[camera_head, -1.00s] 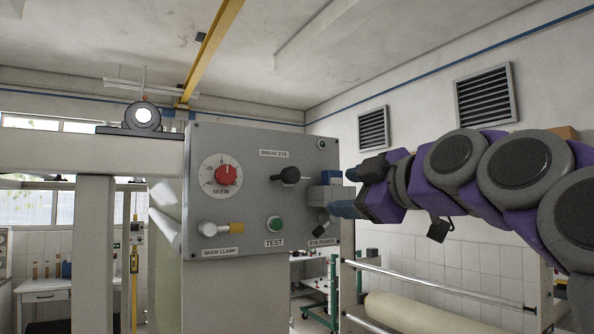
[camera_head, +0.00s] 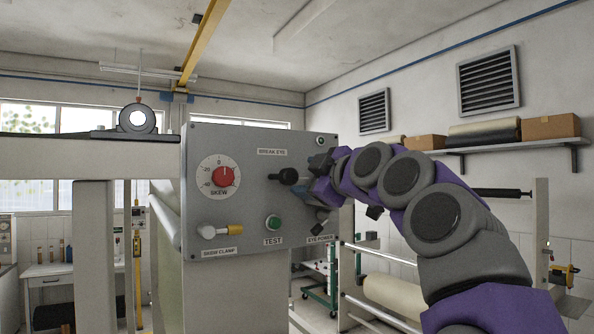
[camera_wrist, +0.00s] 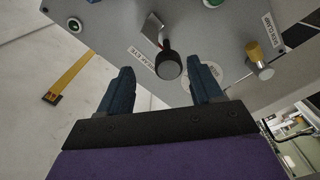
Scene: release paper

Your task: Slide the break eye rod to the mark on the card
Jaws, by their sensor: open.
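The break eye control (camera_head: 286,176), a dark rod with a rounded black end, sticks out below the BREAK EYE label on a grey panel (camera_head: 247,215). In the wrist view its black end (camera_wrist: 168,66) appears between the fingers, beside a silvery piece. My gripper (camera_head: 308,190) is open, close to the rod on its right. In the wrist view my gripper (camera_wrist: 162,78) has its two blue fingers spread either side of the black end. I cannot tell whether they touch it. I cannot make out a card or a mark.
The lever (camera_wrist: 258,58) also shows right of my fingers in the wrist view. A white roll (camera_head: 392,296) lies lower right.

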